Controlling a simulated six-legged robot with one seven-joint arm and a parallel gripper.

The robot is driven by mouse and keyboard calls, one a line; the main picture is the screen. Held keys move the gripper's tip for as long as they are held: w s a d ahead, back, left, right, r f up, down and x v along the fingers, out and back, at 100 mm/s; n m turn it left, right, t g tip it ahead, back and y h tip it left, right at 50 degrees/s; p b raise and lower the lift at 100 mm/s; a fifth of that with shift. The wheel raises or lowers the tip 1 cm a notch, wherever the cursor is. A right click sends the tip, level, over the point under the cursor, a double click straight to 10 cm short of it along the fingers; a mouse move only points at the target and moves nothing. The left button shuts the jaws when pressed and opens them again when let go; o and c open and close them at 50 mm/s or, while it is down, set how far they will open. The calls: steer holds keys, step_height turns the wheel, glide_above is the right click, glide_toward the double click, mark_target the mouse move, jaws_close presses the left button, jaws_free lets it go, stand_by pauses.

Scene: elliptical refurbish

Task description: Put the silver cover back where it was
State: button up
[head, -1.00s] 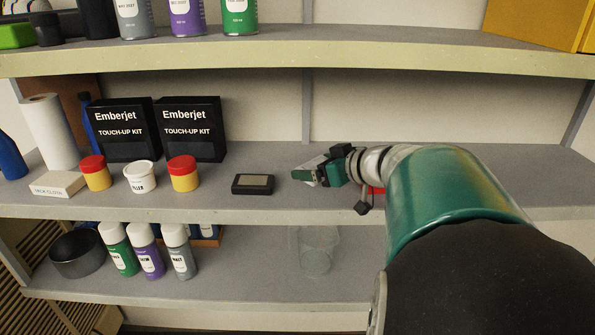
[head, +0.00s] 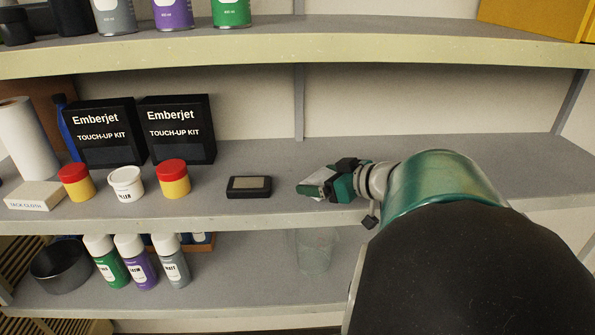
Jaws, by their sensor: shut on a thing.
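My gripper (head: 318,188) is over the middle shelf, right of centre in the head view, with its fingers pointing left. It is shut on a thin pale silver piece, which looks like the silver cover (head: 319,177). The fingers hide part of the piece, so its full shape cannot be told. A small black case (head: 249,193) with a beige panel on top lies flat on the shelf to the left of the gripper, with a short gap between them. I cannot tell whether the held piece touches the shelf.
On the middle shelf (head: 445,160), red-lidded tubs (head: 173,180), a white tub (head: 126,184) and two black Emberjet boxes (head: 178,130) stand left. Behind the gripper, the shelf is clear. A clear container (head: 314,250) and spray cans (head: 135,262) stand below. The upper shelf edge (head: 300,62) runs overhead.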

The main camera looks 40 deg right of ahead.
steer(key=shift+w+a, duration=0.15)
steer(key=shift+w, duration=0.05)
steer(key=shift+s+f, duration=0.1)
steer(key=shift+s, duration=0.15)
steer(key=o, duration=1.1)
steer(key=shift+w+f, duration=0.15)
steer(key=shift+s+r, duration=0.25)
steer(key=shift+r, duration=0.05)
steer(key=v, duration=1.1)
steer(key=shift+s+d+r, duration=0.15)
steer(key=shift+s+d, duration=0.05)
steer(key=shift+s, duration=0.05)
